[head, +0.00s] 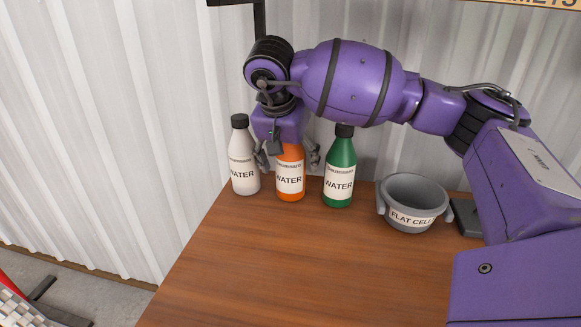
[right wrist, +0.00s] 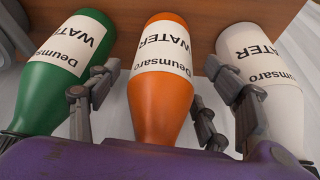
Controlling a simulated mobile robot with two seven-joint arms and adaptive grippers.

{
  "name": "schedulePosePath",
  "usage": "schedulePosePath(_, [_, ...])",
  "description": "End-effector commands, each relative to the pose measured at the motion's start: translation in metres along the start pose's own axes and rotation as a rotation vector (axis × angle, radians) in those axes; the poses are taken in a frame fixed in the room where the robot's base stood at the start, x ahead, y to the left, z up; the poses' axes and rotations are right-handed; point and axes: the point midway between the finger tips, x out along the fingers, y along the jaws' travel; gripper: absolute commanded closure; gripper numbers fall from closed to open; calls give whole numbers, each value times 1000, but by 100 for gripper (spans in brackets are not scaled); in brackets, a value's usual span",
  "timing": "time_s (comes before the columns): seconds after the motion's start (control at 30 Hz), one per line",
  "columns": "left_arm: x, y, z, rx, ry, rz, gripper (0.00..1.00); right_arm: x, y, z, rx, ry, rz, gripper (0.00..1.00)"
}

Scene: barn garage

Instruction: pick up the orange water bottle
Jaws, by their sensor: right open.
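The orange water bottle (head: 290,175) stands upright on the wooden table, between a white water bottle (head: 243,158) on its left and a green water bottle (head: 340,168) on its right. My right gripper (head: 287,160) is above and around its upper part, with one finger on each side. In the right wrist view the orange bottle (right wrist: 165,85) lies between the open fingers (right wrist: 150,110), with gaps visible beside it. The bottle's cap is hidden behind the gripper. My left gripper is not in view.
A grey pot labelled "FLAT CELL" (head: 412,222) stands right of the green bottle. The white and green bottles are close to the fingers. A corrugated wall (head: 110,120) rises behind the table. The front of the table (head: 300,270) is clear.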

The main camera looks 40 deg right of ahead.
Motion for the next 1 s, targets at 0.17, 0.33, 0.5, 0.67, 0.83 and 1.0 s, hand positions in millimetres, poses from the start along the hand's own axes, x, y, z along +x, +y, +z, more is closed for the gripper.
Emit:
schedulePosePath(0.17, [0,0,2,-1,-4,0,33,3,0,0,0,0,-1,28])
schedulePosePath(0.33, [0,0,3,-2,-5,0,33,2,0,0,0,0,-1,39])
schedulePosePath(0.5, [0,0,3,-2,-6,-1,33,2,0,0,0,0,-1,61])
schedulePosePath(0.67, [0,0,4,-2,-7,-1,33,2,0,0,0,0,-1,82])
schedulePosePath(0.83, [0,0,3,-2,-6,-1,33,2,0,-1,1,1,-2,91])
schedulePosePath(1.0, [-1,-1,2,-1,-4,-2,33,1,0,-1,1,1,-2,91])
